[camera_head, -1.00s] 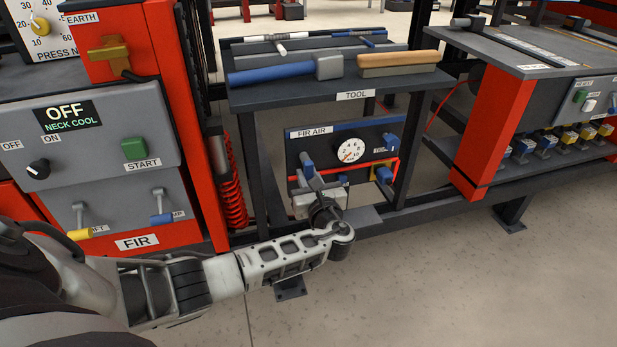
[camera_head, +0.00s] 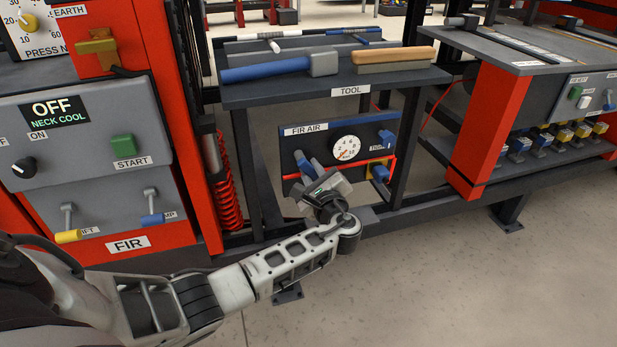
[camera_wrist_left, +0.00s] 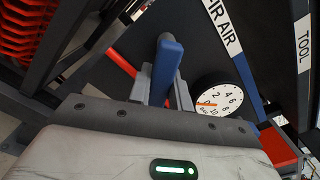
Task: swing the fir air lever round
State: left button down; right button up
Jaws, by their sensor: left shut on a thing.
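The FIR AIR panel (camera_head: 362,132) is a dark board with a blue top strip under the tool shelf. It bears a round white gauge (camera_head: 346,148). The blue-handled air lever (camera_head: 301,158) is at the panel's left, beside the gauge. My left gripper (camera_head: 312,172) is shut on this lever, and its wrist is tilted. In the left wrist view the blue lever (camera_wrist_left: 165,68) stands between the two grey fingers, with the gauge (camera_wrist_left: 220,97) to its right. The lever's base is hidden by the gripper. My right gripper is not in view.
Above the panel, the tool shelf (camera_head: 350,90) holds a blue-handled hammer (camera_head: 280,67) and a wooden-handled brush (camera_head: 393,58). A red post and red coiled hose (camera_head: 229,190) stand to the left. A yellow-and-blue valve (camera_head: 379,171) sits at the panel's lower right. The floor in front is open.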

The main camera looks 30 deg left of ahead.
pick_arm(q)
jog(key=n, duration=0.1)
jog(key=n+b, duration=0.1)
jog(key=n, duration=0.1)
jog(key=shift+w+d, duration=0.2)
jog(key=shift+d, duration=0.05)
jog(key=n, duration=0.1)
jog(key=n+b, duration=0.1)
jog(key=shift+w+d+r+n+b, duration=0.15)
jog(key=shift+r+n+b, duration=0.15)
jog(key=shift+r+n, duration=0.2)
jog(key=shift+n, duration=0.3)
jog(key=shift+w+d+r+n+b, duration=0.1)
jog(key=shift+r+n+b, duration=0.1)
jog(key=shift+n+b, duration=0.55)
jog(key=shift+r+n+b, duration=0.35)
jog(key=shift+n+b, duration=0.1)
jog(key=shift+n, duration=0.6)
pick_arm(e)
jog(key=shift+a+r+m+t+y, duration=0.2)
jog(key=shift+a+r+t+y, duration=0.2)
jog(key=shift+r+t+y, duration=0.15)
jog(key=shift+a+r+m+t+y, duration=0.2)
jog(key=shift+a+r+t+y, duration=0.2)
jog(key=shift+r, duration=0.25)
pick_arm(q)
jog(key=shift+r+n, duration=0.2)
jog(key=shift+n, duration=0.1)
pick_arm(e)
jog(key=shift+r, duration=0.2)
